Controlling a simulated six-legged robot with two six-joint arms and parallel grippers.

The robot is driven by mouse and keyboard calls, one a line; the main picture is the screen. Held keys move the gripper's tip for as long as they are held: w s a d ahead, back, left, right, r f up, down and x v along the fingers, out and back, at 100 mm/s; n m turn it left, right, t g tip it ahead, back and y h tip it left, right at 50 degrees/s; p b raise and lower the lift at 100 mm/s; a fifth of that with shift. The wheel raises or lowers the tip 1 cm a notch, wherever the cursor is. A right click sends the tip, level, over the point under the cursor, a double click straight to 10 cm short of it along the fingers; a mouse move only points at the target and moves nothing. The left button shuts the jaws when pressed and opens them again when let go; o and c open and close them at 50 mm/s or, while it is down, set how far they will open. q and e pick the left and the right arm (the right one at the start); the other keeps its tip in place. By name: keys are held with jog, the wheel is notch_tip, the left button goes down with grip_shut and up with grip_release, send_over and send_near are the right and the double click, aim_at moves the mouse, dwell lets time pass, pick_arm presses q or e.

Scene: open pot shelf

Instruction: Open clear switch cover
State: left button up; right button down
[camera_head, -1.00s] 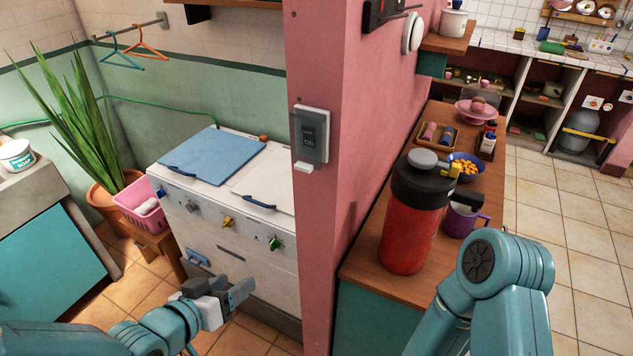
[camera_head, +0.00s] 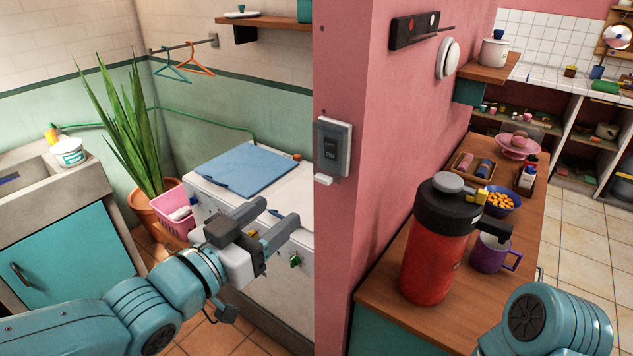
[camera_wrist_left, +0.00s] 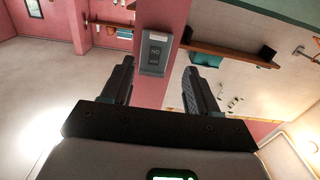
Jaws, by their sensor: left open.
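The switch with its clear cover (camera_head: 332,148) is on the narrow end face of the pink wall, with dark switch plates inside a grey frame. The cover looks closed over the switch. A small pale tab shows at its lower edge. In the left wrist view the switch (camera_wrist_left: 155,52) appears upside down, between and beyond my fingers. My left gripper (camera_head: 277,222) is open and empty, below and left of the switch and apart from it. Its fingers also show in the left wrist view (camera_wrist_left: 158,85). My right gripper is out of view.
The pink wall (camera_head: 400,110) divides the scene. Left of it stands a white washer with a blue lid (camera_head: 245,169). Right of it, a wooden counter (camera_head: 395,318) holds a red flask (camera_head: 432,255), a purple mug (camera_head: 490,254) and a blue bowl (camera_head: 502,203).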

aim_at(321, 179)
pick_arm(q)
jog(key=p+x, duration=0.2)
jog(key=x, duration=0.8)
jog(key=shift+w+d+p, duration=0.15)
jog(key=shift+d+p, duration=0.05)
jog(key=shift+p, duration=0.15)
jog(key=shift+w+d+r, duration=0.1)
jog(key=shift+w+d, duration=0.1)
jog(key=shift+w, duration=0.1)
jog(key=shift+d, duration=0.1)
grip_shut()
